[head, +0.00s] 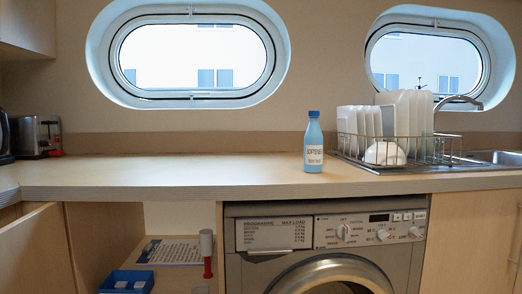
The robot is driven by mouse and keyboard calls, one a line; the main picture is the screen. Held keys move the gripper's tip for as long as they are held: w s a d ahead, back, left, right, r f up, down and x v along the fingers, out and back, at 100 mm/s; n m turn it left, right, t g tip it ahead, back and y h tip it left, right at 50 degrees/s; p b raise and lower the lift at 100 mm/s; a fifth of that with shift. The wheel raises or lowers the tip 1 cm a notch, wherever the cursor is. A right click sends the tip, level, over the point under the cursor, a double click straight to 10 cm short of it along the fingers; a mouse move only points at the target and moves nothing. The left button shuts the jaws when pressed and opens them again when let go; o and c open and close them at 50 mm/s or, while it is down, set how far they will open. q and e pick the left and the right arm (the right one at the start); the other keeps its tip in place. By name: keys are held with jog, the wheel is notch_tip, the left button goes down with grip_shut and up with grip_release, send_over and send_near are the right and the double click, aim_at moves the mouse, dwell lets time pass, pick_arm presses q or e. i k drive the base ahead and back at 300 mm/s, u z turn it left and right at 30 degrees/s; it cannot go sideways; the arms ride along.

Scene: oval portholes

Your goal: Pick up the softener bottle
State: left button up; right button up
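The softener bottle (313,140) is blue with a white label and a blue cap. It stands upright on the countertop (200,172), near the front edge and just left of the dish rack. Nothing touches it. Neither my left nor my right gripper shows in the head view.
A dish rack (445,150) with white plates and a bowl stands right of the bottle, beside the sink (495,157). A toaster (35,135) is at the far left. The counter between is clear. Below are a washing machine (325,270) and an open cupboard with a blue tray (127,282).

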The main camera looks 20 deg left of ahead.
aim_at(313, 137)
jog(key=u, duration=1.2)
jog(key=i, duration=0.4)
